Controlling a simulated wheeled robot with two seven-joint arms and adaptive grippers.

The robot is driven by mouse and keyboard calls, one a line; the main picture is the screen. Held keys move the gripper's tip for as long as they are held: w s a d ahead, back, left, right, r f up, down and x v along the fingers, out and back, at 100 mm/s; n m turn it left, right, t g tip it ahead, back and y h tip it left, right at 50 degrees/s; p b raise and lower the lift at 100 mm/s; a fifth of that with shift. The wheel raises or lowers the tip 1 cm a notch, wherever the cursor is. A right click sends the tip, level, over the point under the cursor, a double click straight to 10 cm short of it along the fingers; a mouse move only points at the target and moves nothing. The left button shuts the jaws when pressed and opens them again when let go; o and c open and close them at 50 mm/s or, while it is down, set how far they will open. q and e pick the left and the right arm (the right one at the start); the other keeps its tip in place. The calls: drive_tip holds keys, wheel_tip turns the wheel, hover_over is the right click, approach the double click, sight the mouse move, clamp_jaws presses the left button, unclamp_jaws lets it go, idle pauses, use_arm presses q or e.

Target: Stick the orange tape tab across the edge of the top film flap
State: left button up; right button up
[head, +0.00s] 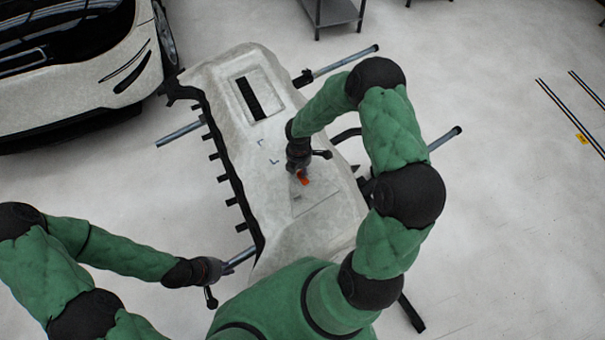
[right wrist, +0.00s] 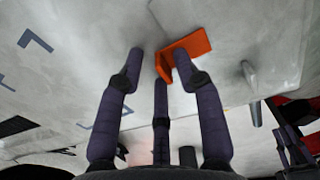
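The orange tape tab (right wrist: 195,45) is a small bent piece at the fingertips of my right gripper (right wrist: 160,62). Its flat part extends right behind one finger, and its upright part stands between the fingers. The left finger is apart from it, so the gripper looks open around it. In the head view the tab (head: 302,178) shows just below the right gripper (head: 300,166), at the pale panel (head: 232,130). A faint greyer film area (head: 325,205) lies near it; its flap edge is hard to make out. My left gripper (head: 209,290) is low at left, away from the panel; its fingers are too small to judge.
The panel rests on a stand with grey bars (head: 180,133) sticking out. It has a dark slot (head: 250,98) and blue corner marks (head: 268,160). A white car (head: 90,80) stands at upper left, a grey cart (head: 332,12) at the top.

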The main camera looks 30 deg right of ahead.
drive_tip(key=shift+s, duration=0.1)
wheel_tip(320, 180, up, 12)
idle(1.0)
drive_tip(key=shift+d, duration=0.1)
